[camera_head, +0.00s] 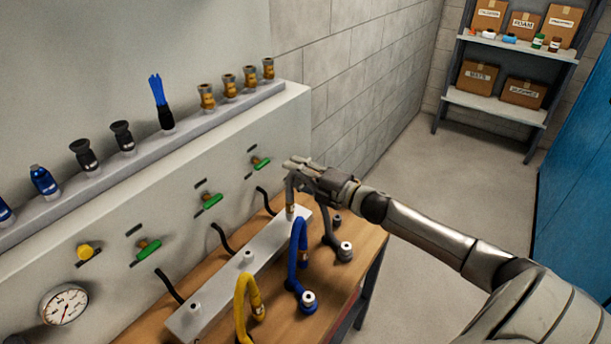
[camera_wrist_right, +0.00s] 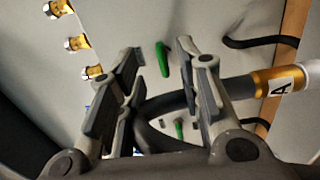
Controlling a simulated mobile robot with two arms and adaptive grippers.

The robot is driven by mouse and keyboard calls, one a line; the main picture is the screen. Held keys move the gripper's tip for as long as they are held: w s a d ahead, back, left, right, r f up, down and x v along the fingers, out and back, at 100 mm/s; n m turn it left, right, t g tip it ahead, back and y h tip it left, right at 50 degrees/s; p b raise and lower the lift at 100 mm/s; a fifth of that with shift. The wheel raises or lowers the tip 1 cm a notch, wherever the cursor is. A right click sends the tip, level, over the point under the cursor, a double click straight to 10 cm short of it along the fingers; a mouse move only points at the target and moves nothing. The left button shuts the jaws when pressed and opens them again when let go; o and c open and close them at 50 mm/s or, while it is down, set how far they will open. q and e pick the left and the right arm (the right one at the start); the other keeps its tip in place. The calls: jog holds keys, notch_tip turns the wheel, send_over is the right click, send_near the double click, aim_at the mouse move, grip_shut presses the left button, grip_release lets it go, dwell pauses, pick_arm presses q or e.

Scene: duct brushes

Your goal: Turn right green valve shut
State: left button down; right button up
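The right green valve (camera_head: 261,163) is on the pale panel, its handle lying roughly level. A green handle (camera_wrist_right: 162,58) also shows between and beyond my fingertips in the right wrist view. My right gripper (camera_head: 300,168) is in front of the panel, to the right of that valve and apart from it. In the right wrist view my right gripper (camera_wrist_right: 155,75) has its fingers spread. A dark hose (camera_wrist_right: 165,106) with a gold connector marked A (camera_wrist_right: 278,82) crosses behind the fingers; I see no grip on it. My left gripper is out of view.
Two more green valves, middle (camera_head: 211,201) and left (camera_head: 148,249), and a yellow knob (camera_head: 85,251) are on the panel. Below, a grey manifold (camera_head: 215,290) and blue (camera_head: 297,260) and yellow (camera_head: 243,305) hoses crowd the wooden bench (camera_head: 330,290). Fittings line the ledge above.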

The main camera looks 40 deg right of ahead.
jog(key=shift+v, duration=1.4)
